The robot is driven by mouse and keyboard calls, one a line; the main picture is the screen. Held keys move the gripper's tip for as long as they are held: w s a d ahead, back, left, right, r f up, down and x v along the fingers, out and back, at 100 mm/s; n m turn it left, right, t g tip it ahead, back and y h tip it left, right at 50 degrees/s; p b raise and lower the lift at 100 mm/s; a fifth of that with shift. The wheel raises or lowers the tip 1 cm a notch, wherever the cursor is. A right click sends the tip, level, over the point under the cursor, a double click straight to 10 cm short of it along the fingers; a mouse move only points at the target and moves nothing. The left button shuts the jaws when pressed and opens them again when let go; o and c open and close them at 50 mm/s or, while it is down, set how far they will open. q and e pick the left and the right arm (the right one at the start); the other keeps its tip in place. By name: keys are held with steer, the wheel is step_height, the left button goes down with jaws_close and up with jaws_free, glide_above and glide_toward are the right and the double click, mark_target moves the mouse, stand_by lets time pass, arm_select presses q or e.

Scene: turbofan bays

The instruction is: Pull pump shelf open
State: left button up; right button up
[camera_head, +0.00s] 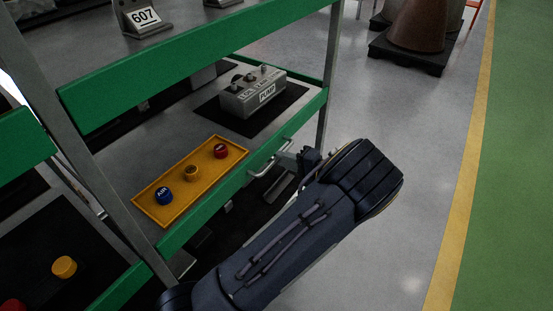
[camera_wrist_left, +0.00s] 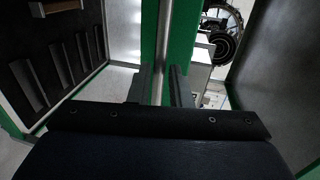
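The pump shelf (camera_head: 190,240) is the green-edged shelf bearing a grey box labelled PUMP (camera_head: 254,95). A metal bar handle (camera_head: 268,158) sticks out from its green front edge. In the left wrist view the handle (camera_wrist_left: 163,45) runs upright in front of a green surface. My left gripper (camera_head: 298,158) is at the right end of the handle, partly hidden by my wrist. In the wrist view its two fingers (camera_wrist_left: 161,80) stand apart, one on each side of the bar, with a gap showing. My right gripper is not in view.
A yellow tray (camera_head: 147,205) with blue, yellow and red round caps lies on the shelf. A green-edged shelf (camera_head: 170,60) is above, with a grey post (camera_head: 328,85) at the right. Grey floor (camera_head: 400,130) is clear to the right.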

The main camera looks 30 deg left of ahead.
arm_select(q)
steer(key=shift+x, duration=1.55)
jaws_close()
